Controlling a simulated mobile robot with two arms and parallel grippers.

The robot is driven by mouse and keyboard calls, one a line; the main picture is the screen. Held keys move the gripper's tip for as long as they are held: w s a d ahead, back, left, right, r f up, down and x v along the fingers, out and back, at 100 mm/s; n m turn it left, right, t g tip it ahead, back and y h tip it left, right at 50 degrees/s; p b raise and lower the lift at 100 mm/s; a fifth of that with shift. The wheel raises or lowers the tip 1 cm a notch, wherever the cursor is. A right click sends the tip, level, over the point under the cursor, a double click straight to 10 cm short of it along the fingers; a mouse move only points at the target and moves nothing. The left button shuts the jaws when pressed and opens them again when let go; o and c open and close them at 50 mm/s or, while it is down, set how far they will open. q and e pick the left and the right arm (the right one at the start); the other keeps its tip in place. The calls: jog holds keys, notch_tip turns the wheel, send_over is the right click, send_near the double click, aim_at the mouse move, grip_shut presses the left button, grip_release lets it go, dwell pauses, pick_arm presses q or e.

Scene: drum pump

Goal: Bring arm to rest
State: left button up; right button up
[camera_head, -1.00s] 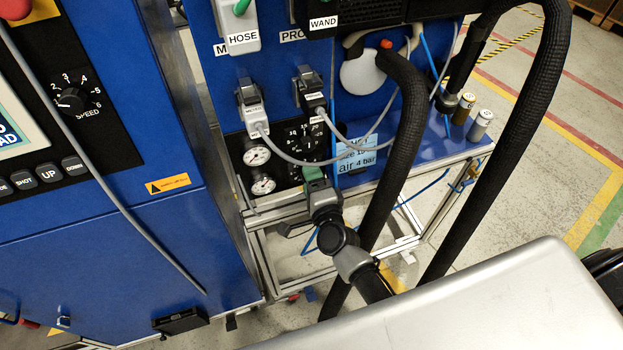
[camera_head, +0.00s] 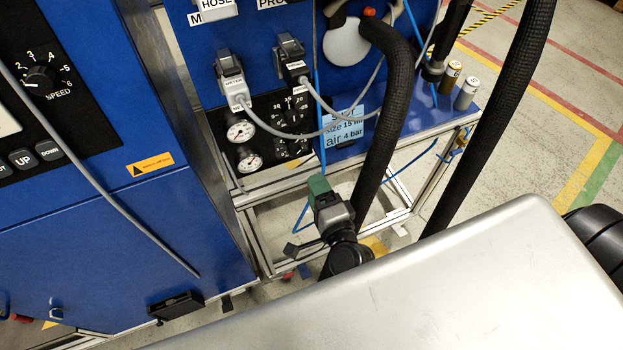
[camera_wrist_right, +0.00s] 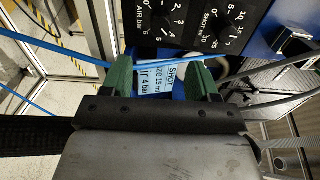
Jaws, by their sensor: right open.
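My right gripper (camera_head: 318,184) has green fingers and hangs in front of the blue machine, below the dials and gauges, apart from them. In the right wrist view its two green fingers (camera_wrist_right: 157,75) stand apart with nothing held between them. Beyond the gap in that view is a light blue label (camera_wrist_right: 160,72). The forearm behind the gripper is partly hidden by the silver surface at the bottom of the head view. My left gripper is not in view.
A black panel with dials (camera_head: 294,118) and two white gauges (camera_head: 240,131) sits above the gripper. Grey cables (camera_head: 335,120) cross the panel. A thick black hose (camera_head: 388,125) hangs just right of the gripper. An aluminium frame (camera_head: 262,217) stands below. Open floor lies at the right.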

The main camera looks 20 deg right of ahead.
jog(key=shift+s+f, duration=0.1)
dwell(0.5)
jog(key=s+f+n+g+y, duration=0.1)
jog(key=s+f+n+g, duration=0.4)
jog(key=f, duration=0.8)
jog(key=s+f+n+g+y, duration=0.1)
jog(key=s+f+n+g, duration=0.35)
jog(key=f, duration=0.95)
jog(key=s+d+f+n+g+h, duration=0.1)
jog(key=s+d+f+n+g, duration=0.1)
jog(key=s, duration=0.5)
jog(key=s+d+f+n+g, duration=0.3)
jog(key=s+f+n, duration=0.2)
jog(key=s+f, duration=0.2)
jog(key=s+d+f+n+g+h, duration=0.1)
jog(key=s+d+f+n+g, duration=0.1)
jog(key=s+f, duration=0.3)
jog(key=s+d+n, duration=0.1)
jog(key=s, duration=0.3)
jog(key=shift+s+n+h, duration=0.25)
jog(key=shift+n+h, duration=0.05)
jog(key=shift+n, duration=0.05)
jog(key=shift+g, duration=0.25)
